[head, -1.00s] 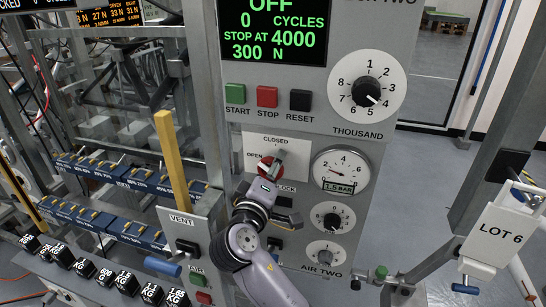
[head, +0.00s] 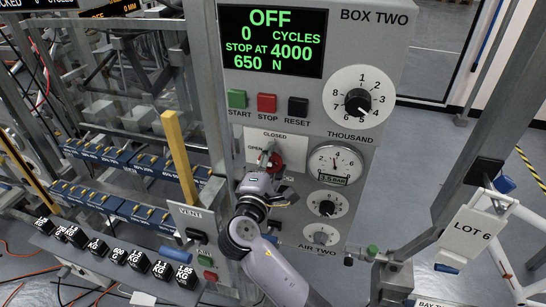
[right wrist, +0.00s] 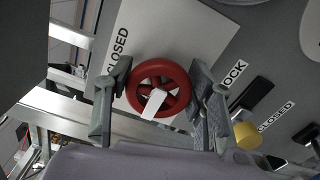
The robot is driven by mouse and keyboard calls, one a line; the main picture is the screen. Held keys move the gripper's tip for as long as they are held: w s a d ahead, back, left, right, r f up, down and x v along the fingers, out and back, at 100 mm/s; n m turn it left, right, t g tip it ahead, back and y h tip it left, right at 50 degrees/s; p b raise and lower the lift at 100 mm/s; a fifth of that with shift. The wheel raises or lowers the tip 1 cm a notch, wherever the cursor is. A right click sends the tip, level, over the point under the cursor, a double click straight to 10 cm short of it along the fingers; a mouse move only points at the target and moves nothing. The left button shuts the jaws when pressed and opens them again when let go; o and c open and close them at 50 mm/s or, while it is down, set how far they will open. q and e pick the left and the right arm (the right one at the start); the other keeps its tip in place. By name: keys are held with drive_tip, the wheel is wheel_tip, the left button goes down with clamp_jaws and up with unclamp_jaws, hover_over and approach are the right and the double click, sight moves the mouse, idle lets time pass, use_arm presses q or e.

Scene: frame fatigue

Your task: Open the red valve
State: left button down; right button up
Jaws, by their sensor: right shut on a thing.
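The red valve (head: 277,161) is a small handwheel on the front panel of Box Two, below a "CLOSED" label and right of an "OPEN" label. In the right wrist view the red valve (right wrist: 150,68) shows as a spoked ring with a white pointer. My right gripper (head: 270,165) is at the wheel, partly covering it in the head view. In the right wrist view its fingers (right wrist: 158,88) stand on both sides of the rim, shut on the wheel. My left gripper is not in view.
A yellow bar (head: 179,154) and the vent box (head: 190,218) stand left of my arm. A frame post with a "LOT 6" tag (head: 472,232) is at the right.

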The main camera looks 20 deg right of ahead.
idle(0.4)
drive_tip(key=o, duration=1.2)
drive_tip(key=v, duration=1.2)
drive_tip(key=shift+f, duration=0.1)
